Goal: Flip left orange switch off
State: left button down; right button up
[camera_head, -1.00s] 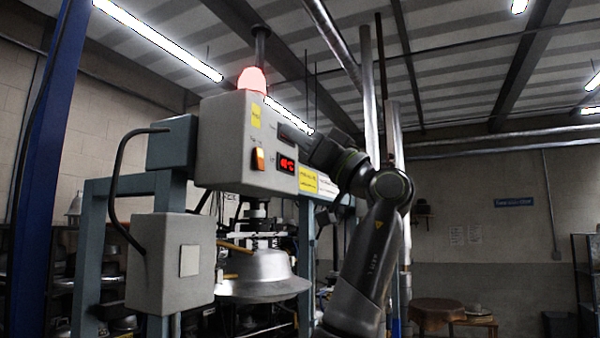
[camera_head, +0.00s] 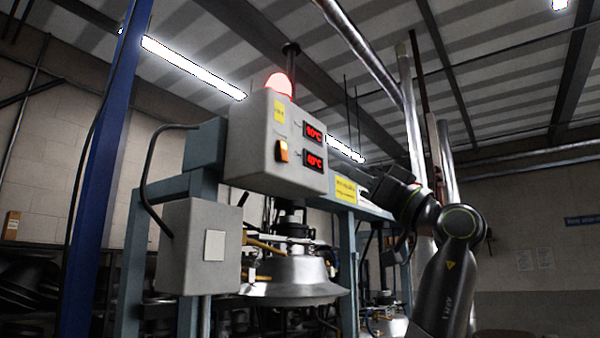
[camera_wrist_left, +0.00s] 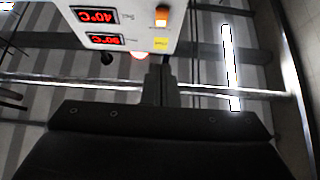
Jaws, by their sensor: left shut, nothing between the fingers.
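The orange switch (camera_head: 282,151) sits on the front of the grey control box (camera_head: 255,140) in the head view and looks lit. It also shows in the wrist view (camera_wrist_left: 162,16), upside down at the top. My left gripper (camera_head: 362,178) is to the right of the box in the head view, apart from the switch. In the wrist view its fingers (camera_wrist_left: 159,78) are together and empty, below the box in the picture. My right gripper is not in view.
Two red displays (camera_head: 313,132) sit beside the switch. A glowing red lamp (camera_head: 279,84) tops the box. A metal press form (camera_head: 290,277) hangs below. A smaller grey box (camera_head: 190,270) and a blue post (camera_head: 100,200) stand left.

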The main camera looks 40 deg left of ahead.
pick_arm(q)
jog(key=shift+s+a, duration=0.15)
jog(key=shift+s, duration=0.1)
jog(key=shift+r, duration=0.1)
jog(key=p, duration=0.6)
send_near(284, 151)
notch_tip(284, 151, up, 4)
jog(key=a, duration=0.2)
jog(key=a+p, duration=0.1)
jog(key=a, duration=0.1)
jog(key=shift+s, duration=0.25)
jog(key=shift+a+f, duration=0.35)
jog(key=shift+a, duration=0.1)
jog(key=shift+d, duration=0.1)
